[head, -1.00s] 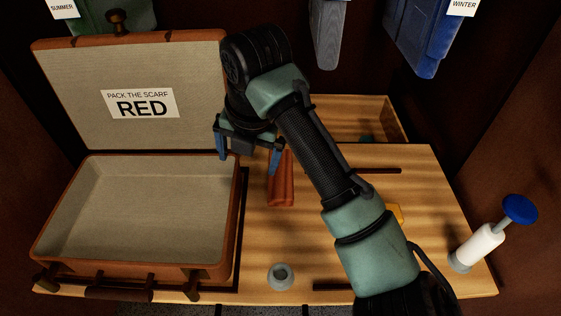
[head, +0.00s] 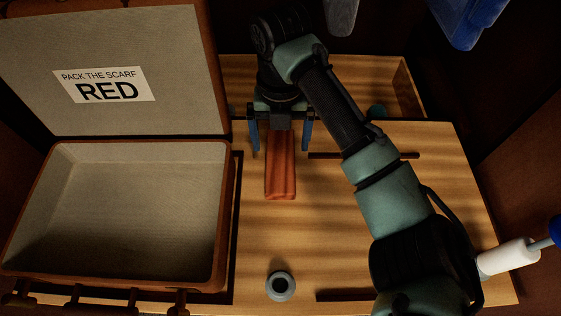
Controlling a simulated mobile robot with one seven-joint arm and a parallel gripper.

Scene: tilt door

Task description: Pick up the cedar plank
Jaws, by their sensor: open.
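The cedar plank (head: 281,172) is a reddish-brown bar lying on the wooden table, right of the suitcase, its length running away from me. Its far end is hidden under my gripper. My gripper (head: 281,146) is open, with one blue finger to the left of the plank and one to the right. The fingers point down and straddle the plank's far part. I cannot tell how high the fingertips are above the table.
An open suitcase (head: 223,262) with a "PACK THE SCARF RED" label (head: 104,86) stands at left. A small grey ring-shaped cup (head: 281,285) sits near the front. A white cylinder with a blue end (head: 508,257) lies at right. Dark slots (head: 345,295) mark the table. A shallow wooden compartment (head: 404,88) is behind.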

